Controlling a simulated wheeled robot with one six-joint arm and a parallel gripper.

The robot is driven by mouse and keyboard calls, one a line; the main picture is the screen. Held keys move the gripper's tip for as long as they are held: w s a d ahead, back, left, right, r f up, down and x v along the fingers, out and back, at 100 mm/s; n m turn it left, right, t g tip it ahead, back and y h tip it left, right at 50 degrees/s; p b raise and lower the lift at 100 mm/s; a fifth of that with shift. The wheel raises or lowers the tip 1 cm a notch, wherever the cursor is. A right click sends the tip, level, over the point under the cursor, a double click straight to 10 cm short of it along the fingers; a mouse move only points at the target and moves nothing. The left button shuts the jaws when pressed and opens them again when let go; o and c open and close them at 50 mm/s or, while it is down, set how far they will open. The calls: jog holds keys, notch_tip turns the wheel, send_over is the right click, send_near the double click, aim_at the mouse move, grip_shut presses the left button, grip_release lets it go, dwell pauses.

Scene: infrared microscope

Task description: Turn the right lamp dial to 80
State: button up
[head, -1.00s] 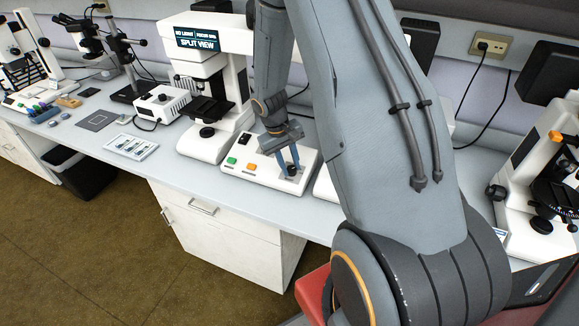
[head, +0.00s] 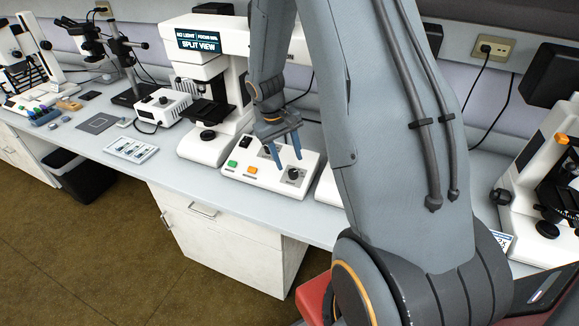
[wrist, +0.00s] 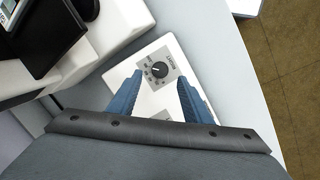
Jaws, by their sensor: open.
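A white control box (head: 247,187) stands on the bench in front of the split-view microscope. At its right end is a black round dial knob (head: 292,174) on a grey scale plate. The wrist view shows the knob (wrist: 159,70) with a white pointer mark and scale; the printing is too small to read surely. My gripper (head: 289,163) is open and empty above the knob. Its blue fingers are spread apart. In the wrist view the fingertips (wrist: 160,79) lie either side of the knob's near edge, and the knob is in full view, apparently untouched.
The box also has a green button (head: 232,164) and an orange button (head: 252,170). The white microscope (head: 205,145) stands close behind and left. A white tray (head: 131,149) lies farther left. My arm hides much of the bench to the right.

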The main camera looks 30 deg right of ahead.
jog(key=shift+v, duration=1.3)
jog(key=s+a+r+t+y, duration=0.1)
jog(key=s+a+r, duration=0.2)
jog(key=s+a, duration=0.4)
jog(key=s+a+r+t+y+b, duration=0.1)
jog(key=s+a+r, duration=0.3)
jog(key=s, duration=0.5)
jog(key=a, duration=0.2)
jog(key=shift+s+a+r, duration=0.2)
jog(key=shift+s+a, duration=0.1)
jog(key=shift+a, duration=0.1)
